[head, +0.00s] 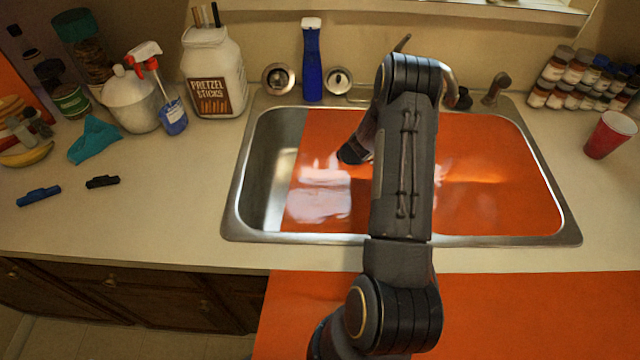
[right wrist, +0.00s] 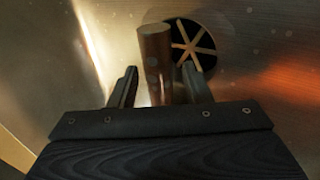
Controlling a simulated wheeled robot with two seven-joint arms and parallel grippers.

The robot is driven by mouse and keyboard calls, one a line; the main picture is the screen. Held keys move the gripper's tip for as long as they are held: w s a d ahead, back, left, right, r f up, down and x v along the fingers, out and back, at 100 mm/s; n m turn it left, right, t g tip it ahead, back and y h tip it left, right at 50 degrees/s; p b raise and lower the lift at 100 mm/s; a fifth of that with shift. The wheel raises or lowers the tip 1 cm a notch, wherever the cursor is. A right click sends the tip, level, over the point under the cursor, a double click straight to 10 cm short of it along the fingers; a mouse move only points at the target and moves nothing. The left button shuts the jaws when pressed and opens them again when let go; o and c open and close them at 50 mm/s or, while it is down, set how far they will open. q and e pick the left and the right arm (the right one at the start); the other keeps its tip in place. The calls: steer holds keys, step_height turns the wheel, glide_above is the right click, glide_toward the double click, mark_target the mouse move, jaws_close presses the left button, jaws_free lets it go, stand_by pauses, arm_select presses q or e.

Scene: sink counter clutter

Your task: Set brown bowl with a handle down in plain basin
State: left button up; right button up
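The steel sink basin (head: 266,170) sits in the counter, bare metal at left and glossy orange across the rest. My right arm crosses it, with its dark gripper end (head: 352,152) low over the basin, partly hidden by the arm. In the right wrist view my right gripper (right wrist: 160,78) has its fingers apart on either side of a brown cylinder (right wrist: 154,62). A gap shows at its right side. I cannot tell whether this is the brown bowl's handle; no bowl body shows. My left gripper is not in view.
A round drain (right wrist: 192,45) lies beyond the fingers. The faucet (head: 450,88) is partly behind my arm. A blue bottle (head: 312,65) and pretzel jar (head: 213,75) stand behind the sink. A red cup (head: 610,135) and spice rack (head: 580,80) are at right.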

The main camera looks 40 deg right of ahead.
steer(key=v, duration=1.2)
step_height(320, 180, up, 11)
steer(key=n, duration=1)
glide_above(325, 204)
steer(key=s+a+r+n, duration=0.2)
steer(key=s+a+n, duration=0.3)
steer(key=n, duration=0.5)
steer(key=s+a+r+n+t+h, duration=0.1)
steer(key=s+a+r+n, duration=0.2)
steer(key=n, duration=0.8)
steer(key=s+a+r+n, duration=0.2)
steer(key=s+a+n, duration=0.6)
steer(key=n, duration=0.3)
steer(key=shift+s+r+h, duration=0.3)
steer(key=shift+s+r, duration=0.05)
steer(key=shift+s, duration=0.55)
